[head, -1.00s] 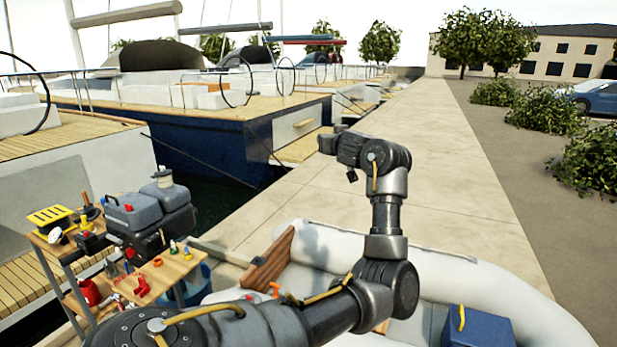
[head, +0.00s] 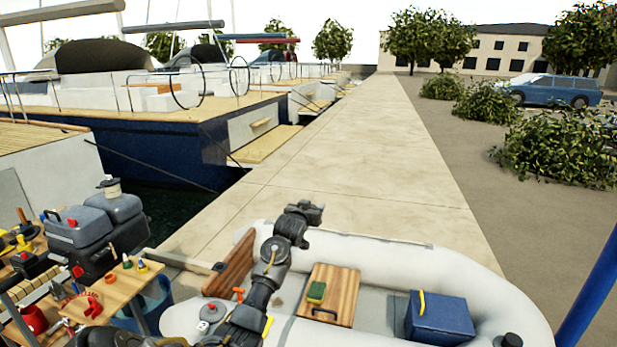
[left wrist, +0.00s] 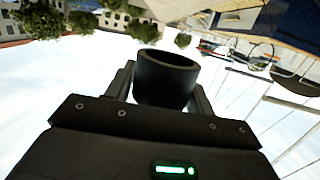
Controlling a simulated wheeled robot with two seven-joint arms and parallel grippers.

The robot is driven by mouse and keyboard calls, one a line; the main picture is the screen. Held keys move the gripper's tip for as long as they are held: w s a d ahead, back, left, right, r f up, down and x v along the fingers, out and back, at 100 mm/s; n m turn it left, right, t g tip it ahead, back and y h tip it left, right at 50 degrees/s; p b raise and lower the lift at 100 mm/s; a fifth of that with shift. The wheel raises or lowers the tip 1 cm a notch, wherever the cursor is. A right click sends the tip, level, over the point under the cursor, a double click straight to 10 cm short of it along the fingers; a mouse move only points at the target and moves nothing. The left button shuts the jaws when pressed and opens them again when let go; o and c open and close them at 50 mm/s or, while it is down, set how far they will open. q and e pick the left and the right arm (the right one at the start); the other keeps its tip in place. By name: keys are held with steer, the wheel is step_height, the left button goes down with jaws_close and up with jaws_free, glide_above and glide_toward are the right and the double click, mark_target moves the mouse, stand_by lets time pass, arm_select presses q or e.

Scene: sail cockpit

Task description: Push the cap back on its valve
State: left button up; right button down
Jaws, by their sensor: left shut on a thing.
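My left gripper (head: 306,210) is above the far side of the grey inflatable dinghy (head: 400,262), near its left end. In the left wrist view it is shut on a black, hollow, cup-shaped cap (left wrist: 165,75), its open rim facing away from the palm. In the head view the cap is too small to tell from the dark gripper. A small black round fitting (head: 509,341) sits on the dinghy's tube at the lower right, apart from the gripper. I cannot tell for sure that it is the valve. My right gripper is out of view.
A cluttered wooden bench (head: 118,287) stands at left. A blue pole (head: 592,290) rises at right. The concrete quay (head: 340,160) beyond is clear.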

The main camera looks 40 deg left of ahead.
arm_select(q)
steer(key=s+d+f+m+t+h, duration=0.1)
steer(key=s+d+f+h, duration=0.15)
steer(key=d, duration=0.75)
steer(key=s+d+f+m+h, duration=0.2)
steer(key=s+d, duration=0.2)
steer(key=d, duration=0.6)
steer(key=s+d+f+m+t+h, duration=0.1)
steer(key=s+d+f+h, duration=0.15)
steer(key=d, duration=0.75)
steer(key=s+d+f+m+b, duration=0.1)
steer(key=s+d+f+b, duration=0.2)
steer(key=s+d+b, duration=0.6)
steer(key=s+b, duration=0.1)
steer(key=s, duration=0.2)
steer(key=shift+s+f, duration=0.15)
steer(key=shift+f, duration=0.2)
